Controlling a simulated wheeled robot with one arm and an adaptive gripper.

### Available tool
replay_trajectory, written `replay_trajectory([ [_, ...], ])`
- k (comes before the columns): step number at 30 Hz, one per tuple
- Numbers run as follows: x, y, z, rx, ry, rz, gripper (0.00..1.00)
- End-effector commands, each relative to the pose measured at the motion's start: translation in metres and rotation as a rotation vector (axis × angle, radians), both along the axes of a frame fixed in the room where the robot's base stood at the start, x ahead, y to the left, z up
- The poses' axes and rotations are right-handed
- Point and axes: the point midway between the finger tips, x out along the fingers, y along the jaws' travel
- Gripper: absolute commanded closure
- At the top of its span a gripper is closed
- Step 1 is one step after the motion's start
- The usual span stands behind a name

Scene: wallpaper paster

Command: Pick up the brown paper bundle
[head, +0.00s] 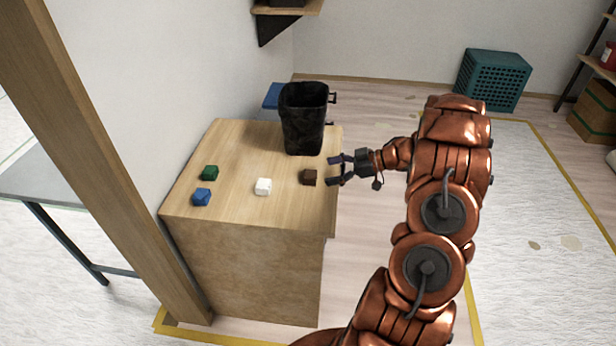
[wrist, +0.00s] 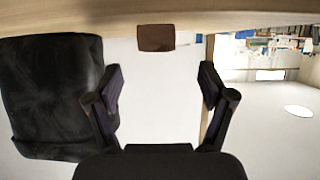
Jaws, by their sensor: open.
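The brown paper bundle (head: 309,177) is a small dark brown block on the wooden cabinet top, near its right edge. It also shows in the wrist view (wrist: 156,38), at the top middle, beyond the fingertips and between their lines. My gripper (head: 333,171) is open and empty, just right of the bundle at the cabinet's right edge. Its two fingers (wrist: 160,80) stand apart in the wrist view, and nothing is between them. The bundle is not touched in the wrist view.
A black bin (head: 303,120) stands at the back of the cabinet top (head: 240,150), close to my gripper; it fills the left of the wrist view (wrist: 50,95). White (head: 263,186), green (head: 209,173) and blue (head: 202,197) blocks lie left of the bundle. A wooden post (head: 100,150) stands at left.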

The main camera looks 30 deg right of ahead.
Motion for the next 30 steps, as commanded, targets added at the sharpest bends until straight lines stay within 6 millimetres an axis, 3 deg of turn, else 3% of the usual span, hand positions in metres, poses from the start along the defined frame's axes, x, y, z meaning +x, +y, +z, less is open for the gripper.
replay_trajectory([
  [21, 0.042, 0.042, -0.025, 0.001, 0.001, -0.002, 0.19],
  [30, 0.048, 0.049, -0.030, -0.001, 0.001, -0.002, 0.19],
])
